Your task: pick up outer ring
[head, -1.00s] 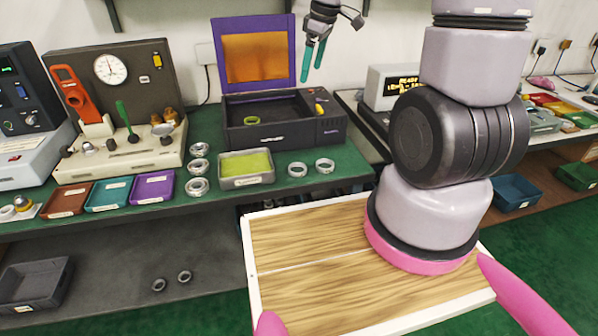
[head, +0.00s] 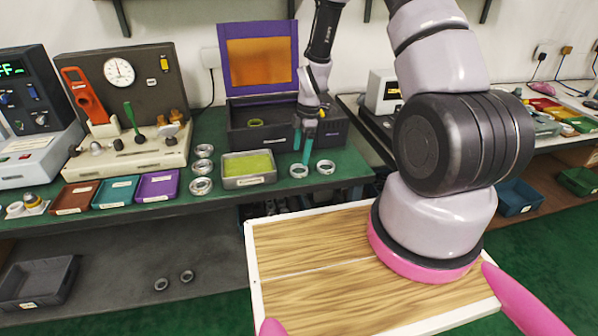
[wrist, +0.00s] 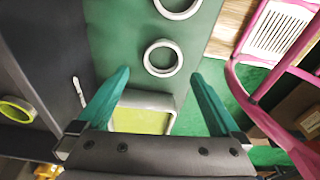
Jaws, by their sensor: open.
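Two plain pale metal rings lie flat on the green bench top right of the green-lined tray: a left ring (head: 298,170) and a right ring (head: 325,167). In the wrist view, the nearer ring (wrist: 163,57) lies ahead of my fingertips, centred between them, and the other ring (wrist: 178,6) is partly cut off at the top edge. My gripper (head: 302,154) points down above the bench, just behind the left ring, its teal fingers apart and empty. It also shows in the wrist view (wrist: 162,78). The pictures do not settle which ring is the outer ring.
The green-lined tray (head: 245,182) is just left of the rings. Several thicker bearings (head: 202,167) stand left of it. An open black box (head: 240,141) with a purple lid is behind. The bench's front edge is close in front of the rings.

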